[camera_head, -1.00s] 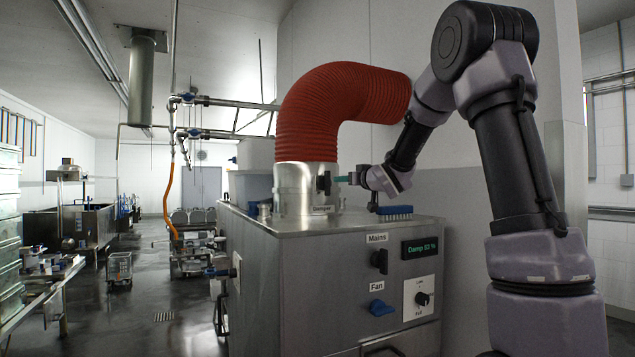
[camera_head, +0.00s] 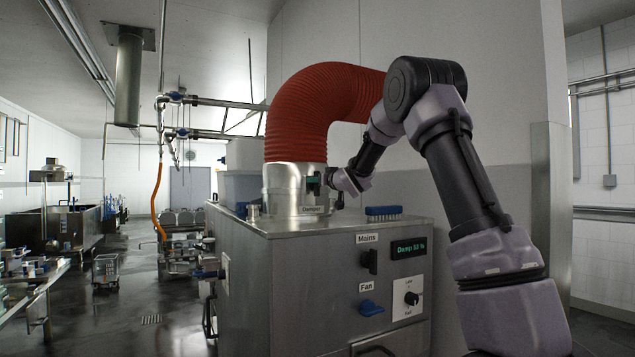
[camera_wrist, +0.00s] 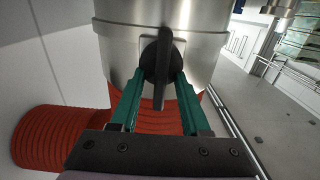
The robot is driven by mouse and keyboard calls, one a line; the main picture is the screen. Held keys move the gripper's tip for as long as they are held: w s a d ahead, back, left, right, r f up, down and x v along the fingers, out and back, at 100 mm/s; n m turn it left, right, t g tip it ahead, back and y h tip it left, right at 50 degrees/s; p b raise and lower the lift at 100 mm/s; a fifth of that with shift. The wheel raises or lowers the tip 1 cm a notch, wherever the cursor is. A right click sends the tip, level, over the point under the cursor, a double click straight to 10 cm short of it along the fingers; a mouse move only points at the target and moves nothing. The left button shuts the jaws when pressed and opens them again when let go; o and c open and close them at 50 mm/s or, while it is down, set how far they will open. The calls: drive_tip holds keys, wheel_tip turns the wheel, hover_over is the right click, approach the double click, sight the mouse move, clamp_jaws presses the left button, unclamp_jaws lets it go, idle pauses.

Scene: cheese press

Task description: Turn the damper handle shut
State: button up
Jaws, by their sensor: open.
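The damper handle (camera_wrist: 162,65) is a black lever on a round hub, on the front of the steel damper collar (camera_head: 280,190). In the wrist view it stands nearly upright in the picture, between the two green fingers of my gripper (camera_wrist: 157,90). The fingers are open, one on each side of the handle; I cannot tell whether either touches it. In the head view my gripper (camera_head: 318,181) is at the collar and hides most of the handle. The display (camera_head: 408,249) reads "Damp 53 %".
A red flexible duct (camera_head: 310,105) rises from the collar and bends right. A blue brush (camera_head: 383,212) lies on the cabinet top (camera_head: 345,226) below my arm. The cabinet front has a Mains switch (camera_head: 369,261), a blue Fan handle (camera_head: 371,307) and a dial (camera_head: 411,298).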

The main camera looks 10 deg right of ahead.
clamp_jaws()
drive_tip(key=shift+n, duration=0.4)
drive_tip(key=n, duration=0.4)
drive_tip(key=shift+s+a+f, duration=0.1)
drive_tip(key=shift+a, duration=0.2)
drive_tip(key=n, duration=0.6)
drive_tip(key=f+n, duration=0.1)
drive_tip(key=n, duration=0.2)
drive_tip(key=shift+s+a, duration=0.1)
drive_tip(key=shift+a, duration=0.2)
drive_tip(key=shift+f+n, duration=0.2)
drive_tip(key=shift+n, duration=1.8)
